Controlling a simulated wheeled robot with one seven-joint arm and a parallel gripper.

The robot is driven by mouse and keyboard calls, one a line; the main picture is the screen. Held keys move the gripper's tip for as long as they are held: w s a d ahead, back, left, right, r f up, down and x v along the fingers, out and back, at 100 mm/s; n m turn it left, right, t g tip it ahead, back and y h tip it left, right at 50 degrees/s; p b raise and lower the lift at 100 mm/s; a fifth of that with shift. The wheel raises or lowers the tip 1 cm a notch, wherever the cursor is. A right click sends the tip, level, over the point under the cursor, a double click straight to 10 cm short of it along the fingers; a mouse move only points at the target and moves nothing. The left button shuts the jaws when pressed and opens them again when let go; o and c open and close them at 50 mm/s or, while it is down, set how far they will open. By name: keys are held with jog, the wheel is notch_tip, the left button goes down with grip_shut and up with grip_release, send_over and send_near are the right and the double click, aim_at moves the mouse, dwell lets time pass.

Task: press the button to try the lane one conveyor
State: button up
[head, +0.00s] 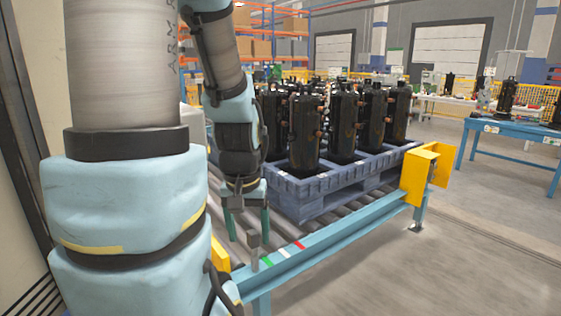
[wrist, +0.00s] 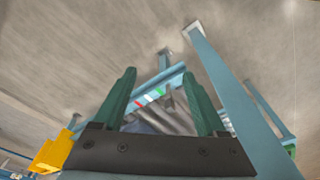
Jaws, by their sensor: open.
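My gripper (head: 247,226) is open, its two green fingers pointing down over the near end of the roller conveyor (head: 345,222). In the wrist view the open gripper (wrist: 159,74) has nothing between its fingers. A small grey block (head: 252,239) on a short stem shows by the conveyor's near rail, just below or behind the fingers; I cannot tell whether it carries the button. No button face is clearly visible. A green, white and red strip (head: 283,254) lies on the blue rail, and it also shows between the fingers in the wrist view (wrist: 150,97).
A blue-grey pallet (head: 310,205) with several black compressors (head: 306,135) stands on the conveyor beyond my gripper. A yellow guard (head: 420,175) stands at the rail's far end. A blue table (head: 515,130) is at right. The floor (head: 450,255) in front is clear.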

grip_shut()
dwell(0.4)
dwell(0.9)
